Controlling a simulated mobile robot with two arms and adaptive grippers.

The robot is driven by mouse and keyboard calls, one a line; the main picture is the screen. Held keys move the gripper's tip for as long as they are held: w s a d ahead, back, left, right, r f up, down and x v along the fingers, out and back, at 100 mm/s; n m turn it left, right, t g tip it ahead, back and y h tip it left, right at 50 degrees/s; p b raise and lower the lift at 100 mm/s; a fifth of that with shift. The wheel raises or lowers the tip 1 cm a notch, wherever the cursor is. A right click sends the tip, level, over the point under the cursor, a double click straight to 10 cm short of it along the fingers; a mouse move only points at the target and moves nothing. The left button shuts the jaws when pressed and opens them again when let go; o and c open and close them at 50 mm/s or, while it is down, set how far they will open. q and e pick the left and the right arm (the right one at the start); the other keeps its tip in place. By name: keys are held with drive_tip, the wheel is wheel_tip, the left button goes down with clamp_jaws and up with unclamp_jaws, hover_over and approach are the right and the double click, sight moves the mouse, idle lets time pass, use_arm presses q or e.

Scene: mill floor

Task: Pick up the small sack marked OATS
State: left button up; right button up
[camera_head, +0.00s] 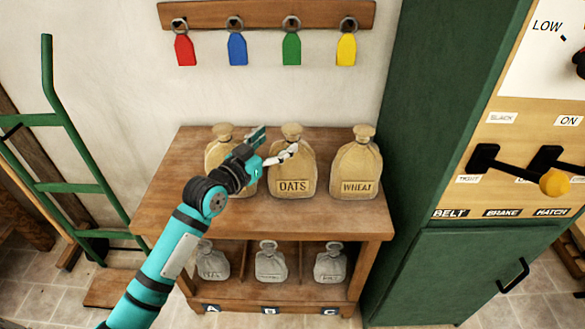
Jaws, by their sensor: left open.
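The tan sack marked OATS (293,186) stands upright in the middle of the wooden bench top (250,218). To its right stands a sack marked WHEAT (357,166). To its left is a third tan sack (217,152), its label hidden behind my left arm. My left gripper (277,146) is open, with its fingers at the upper left of the OATS sack, just below its neck. One finger overlaps the sack in the picture. I cannot tell whether it touches. My right gripper is not in view.
Several grey sacks (270,262) stand on the lower shelf above tags A, B and C. A green cabinet (425,130) borders the bench on the right, by a lever panel (530,150). A green hand truck (70,170) stands left. Coloured tags (237,50) hang above.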

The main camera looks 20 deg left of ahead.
sight(293, 128)
use_arm(q)
drive_tip(key=x, duration=0.7)
drive_tip(key=shift+d, duration=0.2)
drive_tip(key=shift+f, duration=0.1)
clamp_jaws()
drive_tip(key=shift+a+r, duration=0.1)
drive_tip(key=shift+r, duration=0.15)
